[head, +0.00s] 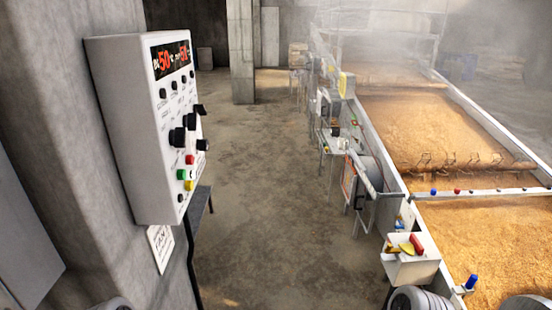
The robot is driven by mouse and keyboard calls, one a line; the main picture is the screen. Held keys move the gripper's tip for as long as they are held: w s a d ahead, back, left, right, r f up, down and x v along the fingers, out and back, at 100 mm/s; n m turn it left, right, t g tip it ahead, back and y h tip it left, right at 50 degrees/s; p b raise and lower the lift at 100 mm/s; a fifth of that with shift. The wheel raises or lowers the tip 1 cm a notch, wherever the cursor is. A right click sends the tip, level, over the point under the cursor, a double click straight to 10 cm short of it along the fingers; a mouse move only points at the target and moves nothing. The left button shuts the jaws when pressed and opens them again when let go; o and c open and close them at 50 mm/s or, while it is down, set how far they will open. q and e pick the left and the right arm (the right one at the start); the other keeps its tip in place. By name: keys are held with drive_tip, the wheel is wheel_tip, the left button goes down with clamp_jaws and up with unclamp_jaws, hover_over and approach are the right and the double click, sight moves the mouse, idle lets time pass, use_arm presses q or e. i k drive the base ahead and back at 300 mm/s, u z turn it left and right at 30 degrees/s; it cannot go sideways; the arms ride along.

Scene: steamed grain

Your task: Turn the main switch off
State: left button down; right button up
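A white control box (125,130) is fixed to the concrete wall at the left, its front panel turned to the right. The panel has a display with red digits (170,59) on top and rows of small black knobs below it. Larger black switches (177,137) stick out in the panel's lower half; I cannot tell which is the main switch or read its position. Below them are a red button (190,159), a green button (181,174) and a yellow button (189,185). Neither of my grippers is in view.
A dark stand (198,205) is under the box, beside a white sheet (161,246). A long trough of steaming grain (440,135) runs along the right. A small white tray (410,268) with colored items is on its near side. The concrete floor (265,190) between is clear.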

sight(408, 250)
drive_tip(key=z, duration=1.35)
drive_tip(key=i, duration=2.5)
drive_tip(key=u, duration=0.1)
